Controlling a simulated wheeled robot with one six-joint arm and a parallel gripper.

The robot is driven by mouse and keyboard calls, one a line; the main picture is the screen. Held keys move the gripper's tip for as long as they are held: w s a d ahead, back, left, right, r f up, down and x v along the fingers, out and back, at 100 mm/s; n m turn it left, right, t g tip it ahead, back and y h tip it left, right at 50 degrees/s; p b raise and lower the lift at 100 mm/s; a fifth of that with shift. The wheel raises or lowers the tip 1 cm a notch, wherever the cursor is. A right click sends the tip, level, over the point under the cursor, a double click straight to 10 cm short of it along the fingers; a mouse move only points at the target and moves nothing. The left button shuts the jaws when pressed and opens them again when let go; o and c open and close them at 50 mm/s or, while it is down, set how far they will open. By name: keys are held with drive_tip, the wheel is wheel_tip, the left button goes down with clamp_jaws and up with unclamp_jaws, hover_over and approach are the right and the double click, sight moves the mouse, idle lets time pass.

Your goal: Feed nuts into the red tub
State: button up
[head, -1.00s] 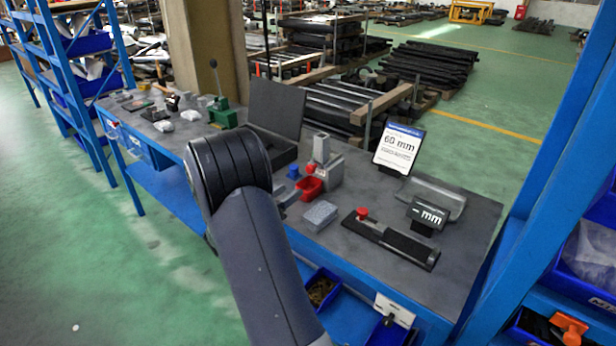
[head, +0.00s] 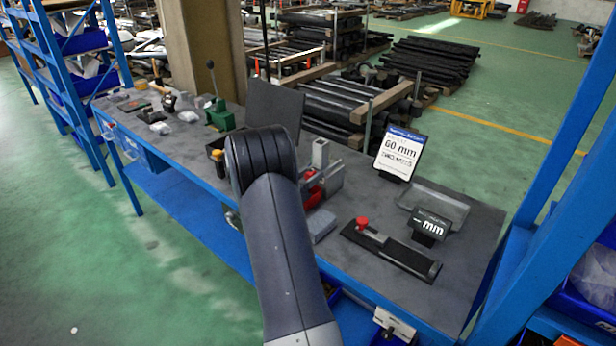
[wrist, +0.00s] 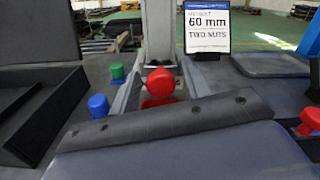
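The red tub (head: 314,190) sits at the foot of a grey fixture with an upright post (head: 320,153), partly hidden by my arm. In the wrist view, a rounded red knob (wrist: 160,82) stands straight ahead, with red, probably the tub (wrist: 152,103), low behind it. A dark bar with bolt holes crosses the wrist view below the knob; it may be part of my gripper. My gripper's fingertips cannot be made out, and my arm hides that end in the head view. No loose nut can be made out.
A sign (head: 400,152) reads 60 mm and, in the wrist view, two nuts. Blue (wrist: 98,105) and green (wrist: 117,72) knobs stand left of the fixture. A black gauge (head: 392,248) with a red knob lies right, near an mm display (head: 430,226). An open dark case (head: 273,106) stands behind.

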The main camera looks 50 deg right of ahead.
clamp_jaws()
drive_tip(key=a+b, duration=0.1)
drive_tip(key=a, duration=0.3)
drive_tip(key=shift+s+a, duration=0.15)
drive_tip(key=shift+a, duration=0.2)
drive_tip(key=shift+o, duration=0.6)
unclamp_jaws()
drive_tip(key=s+a+b, duration=0.1)
drive_tip(key=a, duration=0.9)
drive_tip(key=shift+a+b, duration=0.35)
drive_tip(key=shift+a, duration=0.05)
